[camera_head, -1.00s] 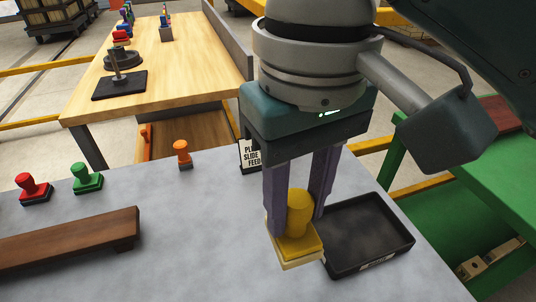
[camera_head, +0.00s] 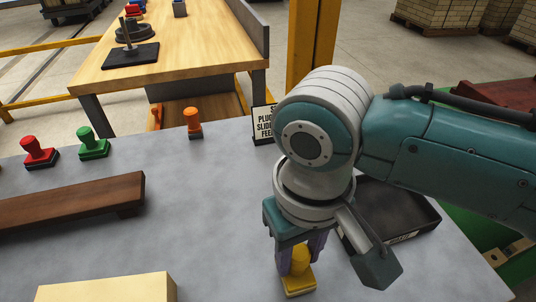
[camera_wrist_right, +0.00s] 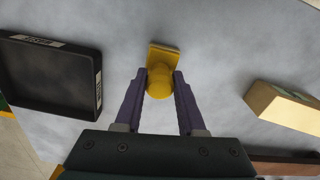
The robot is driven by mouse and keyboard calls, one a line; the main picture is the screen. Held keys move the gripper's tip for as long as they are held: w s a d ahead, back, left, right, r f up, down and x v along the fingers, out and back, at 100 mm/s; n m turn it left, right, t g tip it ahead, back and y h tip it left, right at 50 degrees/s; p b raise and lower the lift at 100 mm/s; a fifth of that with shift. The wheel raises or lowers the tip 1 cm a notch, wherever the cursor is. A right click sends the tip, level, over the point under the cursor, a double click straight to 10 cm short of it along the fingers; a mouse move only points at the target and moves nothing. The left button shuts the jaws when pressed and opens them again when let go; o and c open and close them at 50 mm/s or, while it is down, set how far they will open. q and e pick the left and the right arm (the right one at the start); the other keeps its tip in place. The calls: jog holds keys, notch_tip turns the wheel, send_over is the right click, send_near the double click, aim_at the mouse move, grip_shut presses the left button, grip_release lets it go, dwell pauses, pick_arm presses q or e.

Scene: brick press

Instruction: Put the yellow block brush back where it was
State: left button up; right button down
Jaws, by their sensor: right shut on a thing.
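The yellow block brush (camera_head: 299,284) has a rounded knob on a rectangular base. My right gripper (camera_head: 301,262) is shut on its knob, and the brush is upright at the lower middle of the head view. In the right wrist view the brush (camera_wrist_right: 160,82) sits between the two purple fingers of the gripper (camera_wrist_right: 160,88). I cannot tell whether its base touches the grey table (camera_head: 215,215). My left gripper is not in view.
A black tray (camera_head: 425,215) lies right of the gripper, partly hidden by my arm. Red (camera_head: 38,150), green (camera_head: 92,142) and orange (camera_head: 193,122) knobbed items stand at the back. A brown wooden bar (camera_head: 70,203) and a pale block (camera_head: 108,290) lie left. A sign (camera_head: 264,122) stands behind.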

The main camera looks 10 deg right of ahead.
aim_at(299, 253)
jog(key=c, duration=0.5)
grip_release()
jog(key=shift+f, duration=0.1)
jog(key=shift+r, duration=0.45)
notch_tip(299, 253, up, 12)
jog(key=f+p, duration=0.1)
jog(key=p, duration=0.2)
jog(key=s+a+f+t+y, duration=0.1)
jog(key=s+f+y, duration=0.15)
jog(key=s, duration=0.35)
jog(key=s+d+r+t+h, duration=0.1)
jog(key=s+d+t+h, duration=0.1)
jog(key=s+d, duration=0.4)
jog(key=d, duration=0.4)
jog(key=shift+d+r, duration=0.2)
